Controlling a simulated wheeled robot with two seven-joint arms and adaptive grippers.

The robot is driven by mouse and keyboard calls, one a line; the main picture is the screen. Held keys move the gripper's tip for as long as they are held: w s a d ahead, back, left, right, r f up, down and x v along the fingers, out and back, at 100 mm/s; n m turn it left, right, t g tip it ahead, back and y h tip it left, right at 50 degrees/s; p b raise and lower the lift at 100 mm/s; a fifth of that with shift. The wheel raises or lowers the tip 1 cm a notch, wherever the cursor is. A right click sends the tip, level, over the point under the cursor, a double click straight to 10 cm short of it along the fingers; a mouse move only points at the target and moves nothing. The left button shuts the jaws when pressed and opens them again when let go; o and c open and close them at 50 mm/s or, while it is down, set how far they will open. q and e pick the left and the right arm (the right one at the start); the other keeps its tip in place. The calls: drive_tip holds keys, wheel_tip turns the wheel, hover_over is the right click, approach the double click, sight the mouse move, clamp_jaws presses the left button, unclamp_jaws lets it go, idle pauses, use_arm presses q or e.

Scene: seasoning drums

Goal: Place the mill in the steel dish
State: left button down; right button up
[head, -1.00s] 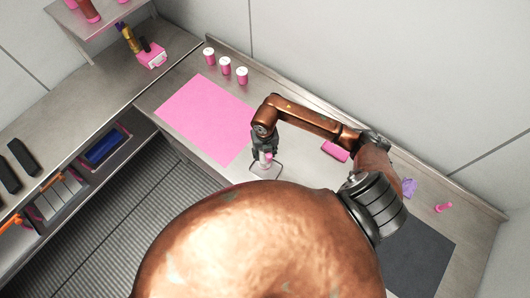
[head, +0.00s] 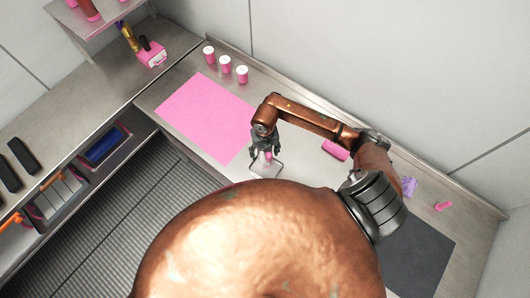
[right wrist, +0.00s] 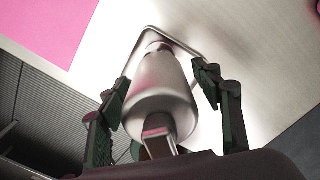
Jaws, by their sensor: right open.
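The mill (right wrist: 162,95) is a silvery, pinkish bottle-like body in the right wrist view. It sits within the rim of the steel dish (right wrist: 188,46), apparently upright, and hides most of the dish floor. In the head view the mill (head: 267,157) is a small pink shape under my right gripper (head: 267,151), and the dish (head: 281,168) shows as a thin square rim. In the right wrist view the fingers of my right gripper (right wrist: 166,82) are spread on both sides of the mill, with gaps between. My left gripper is not in view.
A pink mat (head: 208,115) lies left of the dish. Three pink jars with white lids (head: 225,64) stand along the back edge. A pink block (head: 335,150), a purple item (head: 409,187) and a small pink item (head: 444,205) lie to the right. The counter's front edge is close to the dish.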

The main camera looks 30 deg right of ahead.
wheel_tip(320, 180, up, 10)
drive_tip(key=shift+r+b, duration=0.25)
drive_tip(key=shift+b, duration=0.95)
drive_tip(key=shift+r, duration=0.8)
